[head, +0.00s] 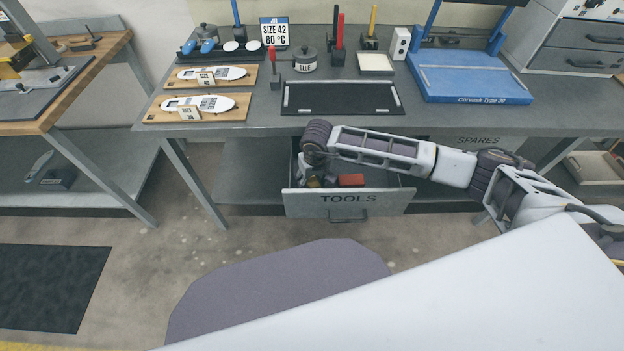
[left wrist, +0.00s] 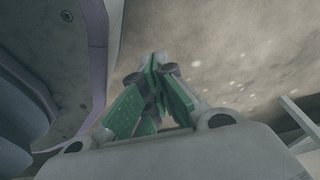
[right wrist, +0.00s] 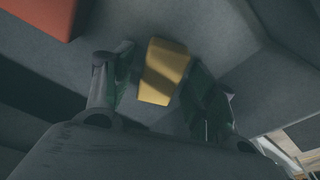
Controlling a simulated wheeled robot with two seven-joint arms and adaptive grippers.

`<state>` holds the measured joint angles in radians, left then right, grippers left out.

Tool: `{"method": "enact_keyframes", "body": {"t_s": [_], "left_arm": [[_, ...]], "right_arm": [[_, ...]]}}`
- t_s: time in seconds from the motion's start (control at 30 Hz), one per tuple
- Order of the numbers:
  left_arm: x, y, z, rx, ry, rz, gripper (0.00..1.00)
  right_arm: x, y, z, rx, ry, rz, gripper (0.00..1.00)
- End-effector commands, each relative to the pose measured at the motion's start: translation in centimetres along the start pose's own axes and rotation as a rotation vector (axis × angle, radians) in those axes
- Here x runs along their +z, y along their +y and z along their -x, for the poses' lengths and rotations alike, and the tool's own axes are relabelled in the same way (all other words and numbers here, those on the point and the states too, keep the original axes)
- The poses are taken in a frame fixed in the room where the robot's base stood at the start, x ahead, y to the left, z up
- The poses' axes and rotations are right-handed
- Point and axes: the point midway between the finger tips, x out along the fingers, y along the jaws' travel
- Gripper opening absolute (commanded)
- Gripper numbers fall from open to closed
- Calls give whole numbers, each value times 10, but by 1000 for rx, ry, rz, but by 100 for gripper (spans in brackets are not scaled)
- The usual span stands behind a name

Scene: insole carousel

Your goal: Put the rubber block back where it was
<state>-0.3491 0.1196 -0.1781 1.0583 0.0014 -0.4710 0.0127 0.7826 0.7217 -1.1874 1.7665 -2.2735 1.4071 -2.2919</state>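The drawer marked TOOLS (head: 300,204) is open below the bench. A yellow block (head: 313,183) and a red-orange block (head: 351,180) are in it; I cannot tell which is the rubber one. My right gripper reaches down into the drawer above the yellow block, partly hidden by its own wrist. In the right wrist view the right gripper (right wrist: 162,85) is open, with the yellow block (right wrist: 163,71) in line with the gap and clear space on both sides. The red-orange block (right wrist: 42,15) is at the upper left. My left gripper (left wrist: 157,72) is shut and empty over the floor.
The bench top (head: 240,129) carries a dark mat (head: 342,97), two boards with insoles (head: 198,104), a glue pot (head: 305,60) and a blue press (head: 470,80). A closed drawer marked SPARES (head: 478,141) is to the right. The drawer walls stand close around my right gripper.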

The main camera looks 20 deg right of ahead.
Motion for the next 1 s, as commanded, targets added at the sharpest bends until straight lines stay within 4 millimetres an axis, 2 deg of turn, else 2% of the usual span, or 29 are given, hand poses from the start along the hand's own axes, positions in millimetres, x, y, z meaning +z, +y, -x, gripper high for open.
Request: {"method": "enact_keyframes", "body": {"t_s": [0.47,0.67,1.0], "left_arm": [[8,-3,0,-3,-4,-2,0],[15,-10,-2,-11,-15,-7,0],[11,-12,-2,-13,-8,-8,0]], "right_arm": [[-1,0,4,0,0,0,57],[-1,0,29,-1,2,2,57],[-1,0,80,0,3,1,57]]}}
